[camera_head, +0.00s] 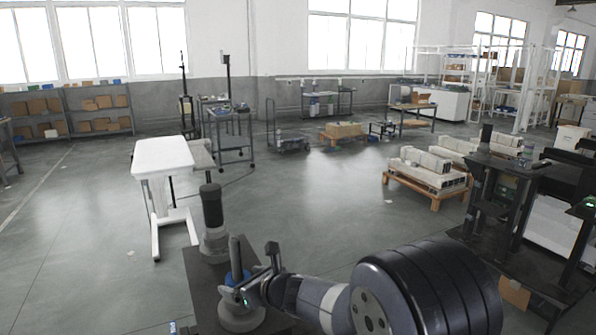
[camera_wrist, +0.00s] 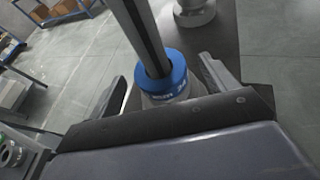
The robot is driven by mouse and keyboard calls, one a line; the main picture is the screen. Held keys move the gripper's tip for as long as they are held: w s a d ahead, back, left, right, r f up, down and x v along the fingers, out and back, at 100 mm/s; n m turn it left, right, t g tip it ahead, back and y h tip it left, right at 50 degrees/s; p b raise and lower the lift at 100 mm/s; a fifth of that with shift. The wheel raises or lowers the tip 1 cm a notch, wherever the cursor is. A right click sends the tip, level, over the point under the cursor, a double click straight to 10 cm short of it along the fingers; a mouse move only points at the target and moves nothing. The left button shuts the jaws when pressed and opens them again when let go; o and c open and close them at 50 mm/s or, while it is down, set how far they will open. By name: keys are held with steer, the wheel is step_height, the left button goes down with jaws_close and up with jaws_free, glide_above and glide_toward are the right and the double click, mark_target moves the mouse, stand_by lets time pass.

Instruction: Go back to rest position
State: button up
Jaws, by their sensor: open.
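My gripper (camera_head: 256,282) is at the bottom centre of the head view, beside a lift column (camera_head: 236,258) with a blue collar and a pale round base. In the wrist view my gripper (camera_wrist: 165,85) is open, with one finger on each side of the column's blue collar (camera_wrist: 165,75). The grey shaft rises between and beyond the fingertips. I cannot tell whether either finger touches it. A second lift column (camera_head: 212,208), with a black upper part and grey base, stands upright farther back on the same dark surface (camera_head: 203,275).
A white height-adjustable table (camera_head: 163,153) stands to the left. Wooden pallets with pale column parts (camera_head: 428,174) are at the right, next to a dark workbench (camera_head: 500,165). Shelves with boxes (camera_head: 70,110) line the back left. The floor in the middle (camera_head: 310,200) is clear.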

mark_target(239, 256)
step_height(239, 256, up, 3)
steer(key=shift+s+d+f+p, duration=0.1)
steer(key=shift+d+p, duration=0.05)
steer(key=shift+p, duration=0.7)
step_height(239, 256, up, 4)
steer(key=p, duration=0.5)
steer(key=shift+r, duration=0.25)
step_height(239, 256, up, 5)
steer(key=p, duration=0.3)
steer(key=shift+f+p, duration=0.1)
steer(key=shift+p, duration=0.2)
